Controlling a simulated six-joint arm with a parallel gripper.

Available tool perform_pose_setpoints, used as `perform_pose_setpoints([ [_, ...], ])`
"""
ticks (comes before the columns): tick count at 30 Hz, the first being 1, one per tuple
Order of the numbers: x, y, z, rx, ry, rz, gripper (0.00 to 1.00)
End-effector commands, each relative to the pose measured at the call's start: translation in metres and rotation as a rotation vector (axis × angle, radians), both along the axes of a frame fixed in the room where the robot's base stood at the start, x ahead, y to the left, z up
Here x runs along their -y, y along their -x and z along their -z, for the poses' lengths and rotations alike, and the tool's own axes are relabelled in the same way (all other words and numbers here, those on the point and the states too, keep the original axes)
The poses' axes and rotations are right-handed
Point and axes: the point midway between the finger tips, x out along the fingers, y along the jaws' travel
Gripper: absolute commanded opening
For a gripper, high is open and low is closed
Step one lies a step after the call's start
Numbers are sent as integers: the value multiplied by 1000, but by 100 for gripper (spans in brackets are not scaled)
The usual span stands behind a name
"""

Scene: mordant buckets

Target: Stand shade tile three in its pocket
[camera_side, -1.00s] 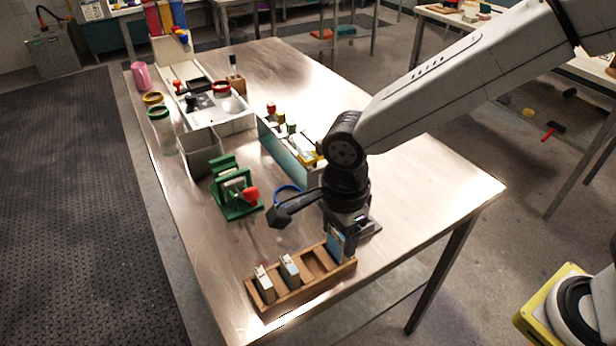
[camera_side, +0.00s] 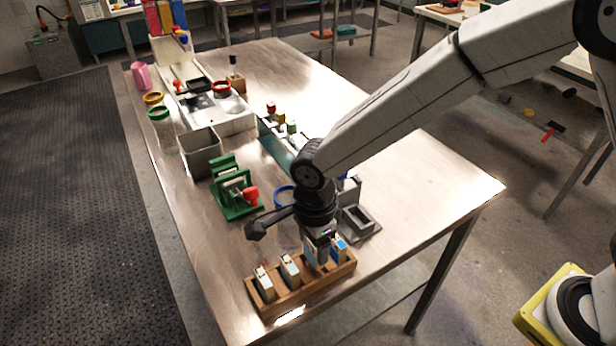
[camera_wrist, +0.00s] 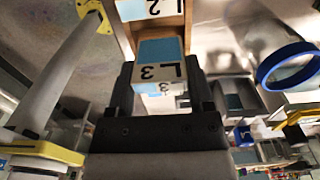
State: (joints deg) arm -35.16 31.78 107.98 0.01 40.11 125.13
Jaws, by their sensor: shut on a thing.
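The wooden rack (camera_side: 290,297) stands near the table's front edge, with two pale tiles (camera_side: 264,283) (camera_side: 290,268) upright in its left pockets. A blue-faced tile (camera_side: 340,248) is at its right end. My gripper (camera_side: 317,240) points down over the rack between these, shut on shade tile three (camera_side: 312,258). In the wrist view, tile three (camera_wrist: 160,50), blue with a white end marked L3, is between my jaws (camera_wrist: 160,90). A tile marked L2 (camera_wrist: 155,8) shows beyond it. Tile three looks upright at the third pocket from the left; its seating depth is hidden.
A grey fixture (camera_side: 358,224) stands just behind the rack's right end. A green stand with a red knob (camera_side: 236,192) and a blue ring (camera_side: 284,196) are farther back. A grey bin (camera_side: 200,155) is beyond. The table's right side (camera_side: 430,185) is clear.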

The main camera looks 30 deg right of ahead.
Motion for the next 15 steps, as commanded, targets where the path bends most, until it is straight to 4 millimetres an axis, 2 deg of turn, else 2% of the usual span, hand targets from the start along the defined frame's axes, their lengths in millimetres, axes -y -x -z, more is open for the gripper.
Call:
perform_pose_setpoints([
  [6, 1, 1, 25, -2, 2, 0, 10],
  [15, 1, 1, 29, -1, 1, 0, 10],
])
